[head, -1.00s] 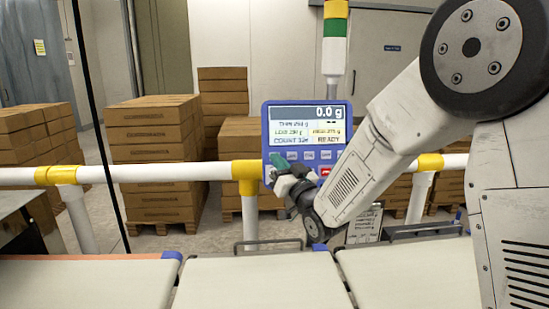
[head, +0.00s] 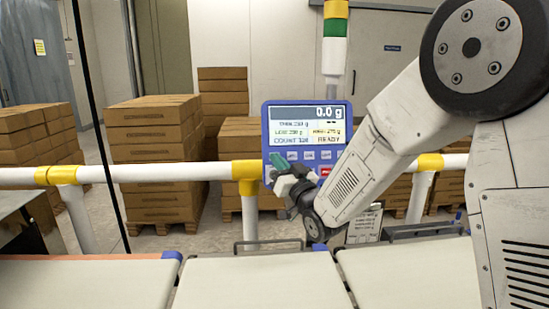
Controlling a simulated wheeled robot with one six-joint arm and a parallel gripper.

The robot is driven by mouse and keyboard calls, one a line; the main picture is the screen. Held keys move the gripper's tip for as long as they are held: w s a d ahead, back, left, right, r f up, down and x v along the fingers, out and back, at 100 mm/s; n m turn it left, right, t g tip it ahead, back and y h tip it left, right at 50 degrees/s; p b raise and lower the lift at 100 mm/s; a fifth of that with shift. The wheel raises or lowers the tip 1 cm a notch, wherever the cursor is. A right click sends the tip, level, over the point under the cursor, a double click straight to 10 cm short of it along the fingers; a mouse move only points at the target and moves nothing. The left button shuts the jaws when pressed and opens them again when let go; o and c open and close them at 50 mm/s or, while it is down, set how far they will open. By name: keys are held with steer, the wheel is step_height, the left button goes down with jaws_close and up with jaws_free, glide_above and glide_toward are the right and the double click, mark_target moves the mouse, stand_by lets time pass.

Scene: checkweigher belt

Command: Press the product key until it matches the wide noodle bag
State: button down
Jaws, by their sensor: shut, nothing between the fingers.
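The blue checkweigher panel (head: 267,130) stands above the rail with its screen lit. The top line reads 0.0 g, and below it are a small product line, limit boxes, a count line and READY. The product name is too blurred to read surely. A row of blue keys (head: 309,155) and a red key (head: 325,171) sit under the screen. No noodle bag is in view.
White belt sections (head: 262,283) run across the front and are bare. A white and yellow rail (head: 170,173) crosses behind them. Stacked cartons (head: 150,150) stand beyond it. A signal tower (head: 335,45) rises behind the panel. A paper card (head: 364,226) hangs below my arm.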

steer(key=shift+w, duration=0.1)
steer(key=shift+w+f, duration=0.1)
steer(key=shift+w, duration=0.2)
steer(key=shift+w+f, duration=0.15)
steer(key=shift+w, duration=0.25)
stand_by(0.7)
steer(key=shift+s, duration=0.1)
steer(key=shift+s+r, duration=0.25)
steer(key=shift+s, duration=0.45)
steer(key=shift+s, duration=0.1)
steer(key=shift+s+r, duration=0.25)
steer(key=shift+s, duration=0.5)
steer(key=shift+s+r, duration=0.2)
steer(key=shift+s, duration=0.6)
steer(key=shift+s+r, duration=0.25)
steer(key=shift+s, duration=0.5)
